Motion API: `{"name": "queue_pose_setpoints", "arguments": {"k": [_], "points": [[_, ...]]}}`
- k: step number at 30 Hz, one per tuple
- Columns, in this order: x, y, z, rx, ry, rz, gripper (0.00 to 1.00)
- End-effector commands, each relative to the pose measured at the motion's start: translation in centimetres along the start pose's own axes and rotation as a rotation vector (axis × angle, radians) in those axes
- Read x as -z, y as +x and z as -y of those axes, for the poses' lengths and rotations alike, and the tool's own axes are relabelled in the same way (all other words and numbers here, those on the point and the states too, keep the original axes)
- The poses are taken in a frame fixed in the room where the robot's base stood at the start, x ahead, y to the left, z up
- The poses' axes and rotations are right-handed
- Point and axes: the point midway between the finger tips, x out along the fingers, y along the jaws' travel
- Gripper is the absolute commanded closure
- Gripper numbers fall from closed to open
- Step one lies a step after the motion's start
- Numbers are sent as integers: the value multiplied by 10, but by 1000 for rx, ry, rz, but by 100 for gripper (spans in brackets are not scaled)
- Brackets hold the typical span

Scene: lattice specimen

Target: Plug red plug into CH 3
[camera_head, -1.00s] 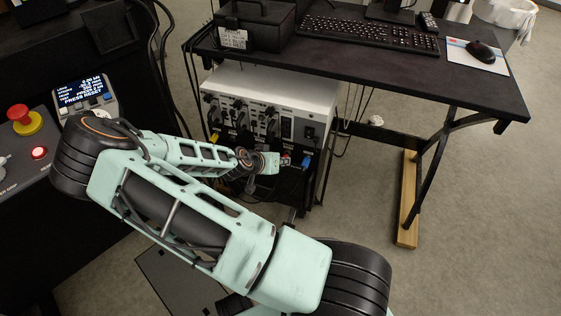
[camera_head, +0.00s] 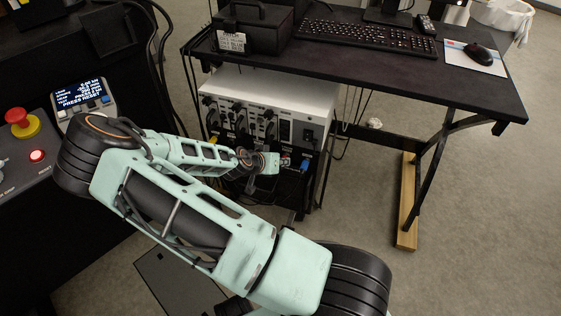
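My gripper (camera_head: 282,162) is at the front of a white-topped equipment box (camera_head: 272,88) under the desk, near its lower right part. Its fingers are small and dark in this view, and I cannot tell whether they are open or shut. A tiny reddish spot shows at the gripper tip; whether it is the red plug, and whether it is held, is too small to tell. A blue plug (camera_head: 305,165) is just right of the gripper. A yellow plug (camera_head: 213,139) is at the left. Black plugs and cables fill the front panel. The CH 3 label is not readable.
The black desk (camera_head: 400,85) overhangs the box, with a keyboard (camera_head: 365,35) and mouse (camera_head: 479,53) on top. Cables hang beside the box. A control panel with a red emergency button (camera_head: 20,120) is at the left. Floor right of the box is open up to the desk leg.

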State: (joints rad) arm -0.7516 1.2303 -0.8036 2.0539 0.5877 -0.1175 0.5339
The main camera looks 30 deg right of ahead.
Motion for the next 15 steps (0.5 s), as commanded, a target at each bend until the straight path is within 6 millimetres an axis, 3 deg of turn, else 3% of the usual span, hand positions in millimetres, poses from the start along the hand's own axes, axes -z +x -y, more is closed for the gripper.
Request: {"name": "queue_pose_setpoints", "arguments": {"k": [4,5,10,15], "points": [[3,1,0,1,2,-6,100],[3,1,0,1,2,-7,82],[2,1,0,1,2,-5,64],[2,0,0,1,1,-4,64]]}}
